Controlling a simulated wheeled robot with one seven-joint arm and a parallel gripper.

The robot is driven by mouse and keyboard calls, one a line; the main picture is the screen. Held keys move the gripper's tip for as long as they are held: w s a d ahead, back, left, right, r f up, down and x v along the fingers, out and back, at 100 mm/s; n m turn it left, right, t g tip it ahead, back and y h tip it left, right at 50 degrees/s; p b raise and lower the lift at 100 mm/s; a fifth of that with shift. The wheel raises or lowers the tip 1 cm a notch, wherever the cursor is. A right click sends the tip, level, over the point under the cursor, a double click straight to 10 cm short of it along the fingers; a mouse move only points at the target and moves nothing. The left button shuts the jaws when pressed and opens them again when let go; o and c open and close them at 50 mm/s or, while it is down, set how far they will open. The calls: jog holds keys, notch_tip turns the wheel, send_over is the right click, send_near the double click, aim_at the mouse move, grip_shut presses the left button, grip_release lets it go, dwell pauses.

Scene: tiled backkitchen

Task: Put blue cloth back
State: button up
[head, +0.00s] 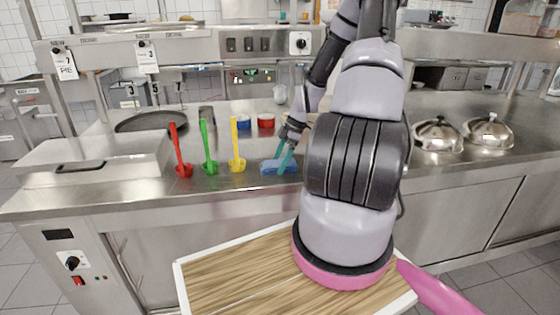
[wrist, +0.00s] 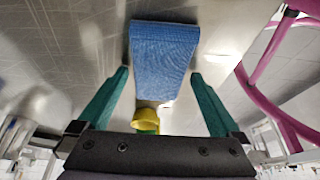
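The blue cloth (head: 270,167) is a small folded block on the steel counter, right of the yellow ladle. In the wrist view the blue cloth (wrist: 163,50) lies ahead, roughly centred between the fingertips. My gripper (head: 281,163) reaches down over the cloth with its two teal fingers. In the wrist view my gripper (wrist: 159,75) is open, with the fingers on either side of the cloth's near end. I cannot tell whether either finger touches the cloth.
A red ladle (head: 181,152), a green ladle (head: 207,150) and a yellow ladle (head: 235,146) stand left of the cloth. Two steel domes (head: 437,135) sit right. A wooden-topped board (head: 235,275) is in front.

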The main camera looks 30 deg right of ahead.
jog(key=v, duration=1.2)
jog(key=s+a+r+m+t+h, duration=0.1)
jog(key=s+a+r+m+h, duration=0.15)
jog(key=a+r+m, duration=0.45)
jog(key=s+a+r+m+t+h, duration=0.1)
jog(key=s+a+r+m+h, duration=0.2)
jog(key=r, duration=0.7)
jog(key=s+a+r+m+t+y, duration=0.3)
jog(key=s+a+r+m, duration=0.5)
jog(key=s+r, duration=0.3)
jog(key=shift+s+m+t, duration=0.5)
jog(key=shift+s+t, duration=0.1)
jog(key=shift+s, duration=0.45)
jog(key=shift+a+r, duration=0.1)
